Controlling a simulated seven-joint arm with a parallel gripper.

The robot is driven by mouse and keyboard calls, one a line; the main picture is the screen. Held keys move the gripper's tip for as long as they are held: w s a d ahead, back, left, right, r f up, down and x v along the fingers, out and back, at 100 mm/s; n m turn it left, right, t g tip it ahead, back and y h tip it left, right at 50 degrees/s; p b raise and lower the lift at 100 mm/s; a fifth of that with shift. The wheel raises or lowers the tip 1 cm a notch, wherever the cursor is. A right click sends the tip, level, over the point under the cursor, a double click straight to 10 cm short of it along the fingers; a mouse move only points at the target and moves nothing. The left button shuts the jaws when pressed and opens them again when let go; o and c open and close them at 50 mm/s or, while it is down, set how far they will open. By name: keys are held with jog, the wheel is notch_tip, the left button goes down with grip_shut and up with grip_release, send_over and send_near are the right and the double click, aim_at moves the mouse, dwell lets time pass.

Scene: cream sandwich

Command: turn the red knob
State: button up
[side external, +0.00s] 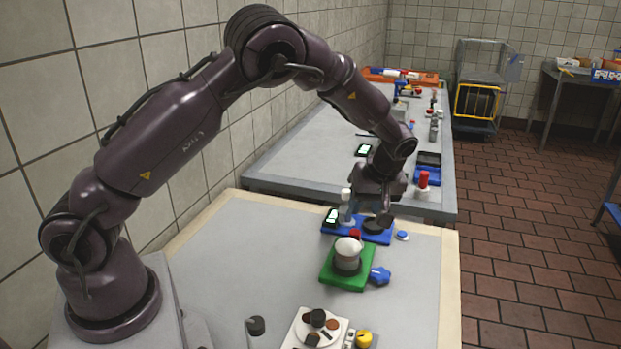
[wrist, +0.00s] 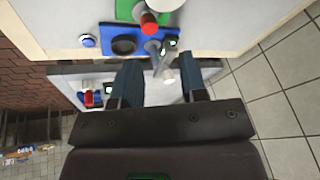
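A small red knob-like part (side external: 355,233) shows at the edge of the blue base (side external: 366,236), partly hidden behind a white round piece. In the wrist view the red part (wrist: 149,22) sits near the top, on a grey fitting. My gripper (side external: 375,208) hangs above the back of the near table, over the blue base. In the wrist view its two dark fingers (wrist: 164,72) are wide apart. A grey post with a pale tip (wrist: 167,74) appears between them, but I see no contact. Another red cylinder (side external: 423,180) stands on the far table.
A green base (side external: 335,278) with a white-topped dark stack (side external: 347,254) stands beside the blue base. A blue knob (side external: 380,275) and a blue button (side external: 402,235) are close by. A white plate with dark discs (side external: 298,335) is in front. The table's left side is clear.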

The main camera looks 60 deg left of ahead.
jog(key=s+d+r+m+h, duration=0.2)
jog(key=s+d+r+m, duration=0.1)
jog(key=s+r+m, duration=0.2)
jog(key=s+d+r+m+t+h, duration=0.1)
jog(key=s+d+r+m+h, duration=0.1)
jog(key=s+r+m, duration=0.4)
jog(key=shift+s+d+r+m+t, duration=0.35)
jog(key=shift+s+r, duration=0.2)
jog(key=shift+s, duration=1.55)
jog(key=m+g+y, duration=0.2)
jog(key=m+g, duration=0.3)
jog(key=m, duration=0.3)
send_near(355, 232)
jog(key=x, duration=0.9)
jog(key=shift+a+f, duration=0.1)
jog(key=shift+f, duration=0.05)
